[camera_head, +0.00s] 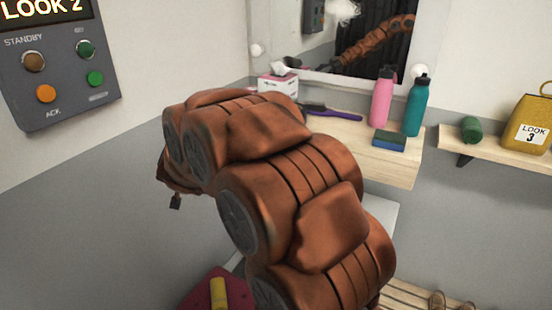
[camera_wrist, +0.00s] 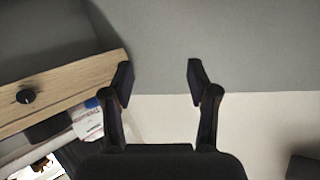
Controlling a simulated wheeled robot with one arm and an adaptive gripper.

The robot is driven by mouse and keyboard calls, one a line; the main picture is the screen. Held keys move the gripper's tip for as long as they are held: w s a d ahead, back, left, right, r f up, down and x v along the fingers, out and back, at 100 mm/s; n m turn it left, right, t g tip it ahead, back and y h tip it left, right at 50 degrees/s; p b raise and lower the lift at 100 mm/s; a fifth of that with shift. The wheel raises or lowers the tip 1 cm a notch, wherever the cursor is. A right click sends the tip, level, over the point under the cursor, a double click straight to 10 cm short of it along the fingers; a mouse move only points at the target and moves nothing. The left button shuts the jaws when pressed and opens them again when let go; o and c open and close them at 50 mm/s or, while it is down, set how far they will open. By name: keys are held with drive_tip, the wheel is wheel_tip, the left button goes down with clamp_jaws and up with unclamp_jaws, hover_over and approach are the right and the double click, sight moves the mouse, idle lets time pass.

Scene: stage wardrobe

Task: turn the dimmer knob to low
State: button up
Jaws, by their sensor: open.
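A small round black knob (camera_wrist: 26,97) with a pale mark is on the wooden front of a shelf or table (camera_wrist: 75,88), at the left of the wrist view. It looks like the dimmer knob; its exact setting is too small to read. My gripper (camera_wrist: 160,78) is open and empty, its two black fingers apart in front of a plain grey and pale wall. The knob is well to the left of the fingers, not touched. In the head view my arm hides most of the gripper, and I cannot make out the knob.
A wall panel (camera_head: 60,70) with coloured buttons is at the upper left. A pink bottle (camera_head: 381,98), a teal bottle (camera_head: 416,106), a purple brush (camera_head: 335,113) and a tissue box (camera_head: 278,84) stand or lie on the dressing table (camera_head: 395,165). A yellow bag (camera_head: 530,122) is at right.

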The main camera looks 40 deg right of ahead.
drive_tip(key=s+d+f+m+g+h+b, duration=0.1)
drive_tip(key=s+d+m+g+h+b, duration=0.1)
drive_tip(key=d, duration=0.8)
drive_tip(key=s+d+f+m+g+h+b, duration=0.2)
drive_tip(key=d+h, duration=0.4)
drive_tip(key=d, duration=0.4)
drive_tip(key=s+d+f+m+g+h+b, duration=0.1)
drive_tip(key=d+f+m+g+h+b, duration=0.1)
drive_tip(key=d, duration=0.8)
drive_tip(key=shift+s+d+f+m+g+h, duration=0.2)
drive_tip(key=shift+s+m+g+h, duration=0.3)
drive_tip(key=shift+m+h, duration=0.75)
drive_tip(key=shift+w, duration=0.1)
clamp_jaws()
